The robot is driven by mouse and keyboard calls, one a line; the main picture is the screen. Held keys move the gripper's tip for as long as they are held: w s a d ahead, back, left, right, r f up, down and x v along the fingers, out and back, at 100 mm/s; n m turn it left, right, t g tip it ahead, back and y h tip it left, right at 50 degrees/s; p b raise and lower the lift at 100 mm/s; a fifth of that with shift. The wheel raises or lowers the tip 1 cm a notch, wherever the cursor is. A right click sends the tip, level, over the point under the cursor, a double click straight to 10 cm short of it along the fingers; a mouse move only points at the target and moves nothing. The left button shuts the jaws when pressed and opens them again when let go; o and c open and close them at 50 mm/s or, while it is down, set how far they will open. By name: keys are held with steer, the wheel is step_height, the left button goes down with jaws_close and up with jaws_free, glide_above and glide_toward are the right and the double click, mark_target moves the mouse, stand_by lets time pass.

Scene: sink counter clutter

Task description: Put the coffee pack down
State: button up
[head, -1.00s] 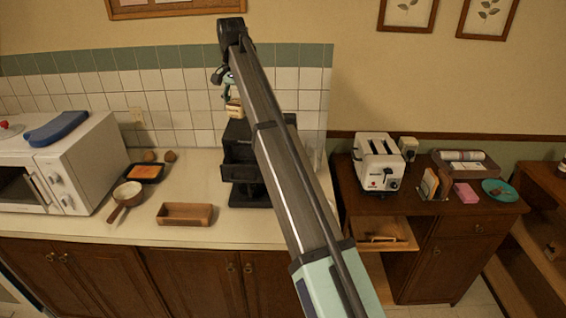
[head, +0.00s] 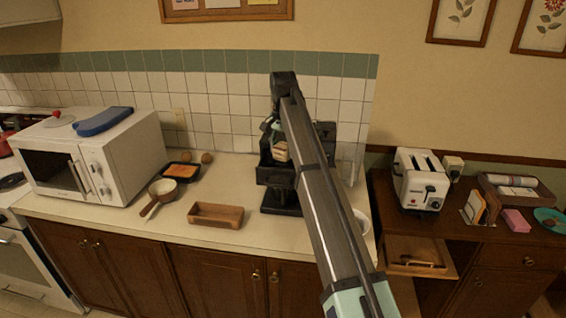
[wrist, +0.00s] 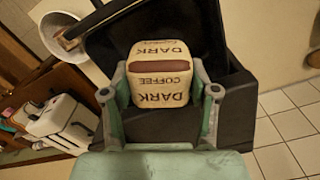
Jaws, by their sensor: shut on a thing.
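The coffee pack (wrist: 160,75) is a cream block with a brown band and "DARK COFFEE" lettering. My gripper (wrist: 160,92) is shut on it, with one green-grey finger on each side. In the wrist view the pack lies over the black coffee machine (wrist: 240,100), in front of its dark upper part; I cannot tell whether it touches it. In the head view the coffee pack (head: 281,152) shows at the machine's upper part, left of my arm, which hides much of the coffee machine (head: 275,177).
A wooden tray (head: 216,222), a small pan (head: 162,190) and a microwave (head: 120,160) stand left on the counter. A white bowl (head: 361,222) is partly behind my arm. A toaster (head: 421,182) stands on the right cabinet, above an open drawer (head: 420,270). Some front counter is clear.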

mark_target(283, 145)
steer(key=shift+f+p, duration=0.75)
steer(key=shift+f, duration=2.1)
steer(key=shift+f, duration=0.1)
steer(key=o, duration=0.9)
step_height(283, 145, up, 12)
steer(key=b, duration=0.3)
steer(key=shift+b, duration=0.35)
